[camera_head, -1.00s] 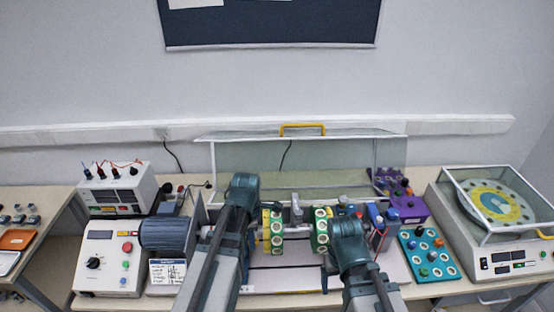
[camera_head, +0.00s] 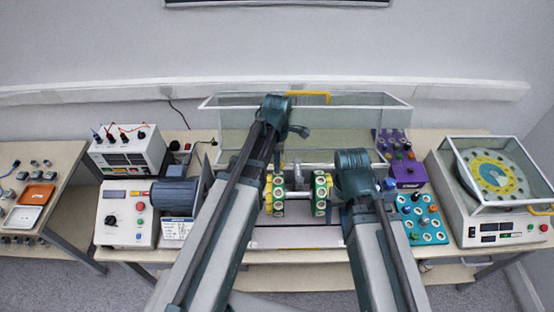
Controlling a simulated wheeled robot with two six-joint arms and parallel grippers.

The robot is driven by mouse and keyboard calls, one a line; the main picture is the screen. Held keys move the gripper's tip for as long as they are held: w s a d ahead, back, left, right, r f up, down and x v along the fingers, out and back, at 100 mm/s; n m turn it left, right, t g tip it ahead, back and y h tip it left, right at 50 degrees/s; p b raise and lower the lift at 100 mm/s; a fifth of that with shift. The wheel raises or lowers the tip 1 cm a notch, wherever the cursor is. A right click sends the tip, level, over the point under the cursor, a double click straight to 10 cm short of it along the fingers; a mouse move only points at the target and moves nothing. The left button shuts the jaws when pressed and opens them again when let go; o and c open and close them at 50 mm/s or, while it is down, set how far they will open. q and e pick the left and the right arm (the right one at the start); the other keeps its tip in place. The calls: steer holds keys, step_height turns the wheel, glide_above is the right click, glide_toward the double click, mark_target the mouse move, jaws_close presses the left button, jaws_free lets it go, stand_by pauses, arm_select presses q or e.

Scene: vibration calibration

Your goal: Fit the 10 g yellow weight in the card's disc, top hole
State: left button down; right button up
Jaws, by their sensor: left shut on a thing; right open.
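My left gripper (camera_head: 279,150) is above and just behind the yellow disc. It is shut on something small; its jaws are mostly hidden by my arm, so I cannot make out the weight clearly. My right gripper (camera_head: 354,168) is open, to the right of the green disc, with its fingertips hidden. A white card (camera_head: 177,229) stands below the motor; its writing is too small to read.
A grey motor (camera_head: 176,196) is left of the discs. A clear guard with a yellow handle (camera_head: 307,97) stands open behind. A teal tray (camera_head: 421,219) with several weights and a purple rack (camera_head: 408,173) are at right, beside a balancing machine (camera_head: 492,227).

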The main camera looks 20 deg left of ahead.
arm_select(q)
steer(key=shift+f+b, duration=2.5)
steer(key=shift+f, duration=0.2)
steer(key=shift+f+b, duration=1.15)
steer(key=shift+b, duration=0.05)
steer(key=shift+c, duration=2.2)
jaws_free()
step_height(320, 180, up, 14)
steer(key=p, duration=1.4)
steer(key=shift+f, duration=0.1)
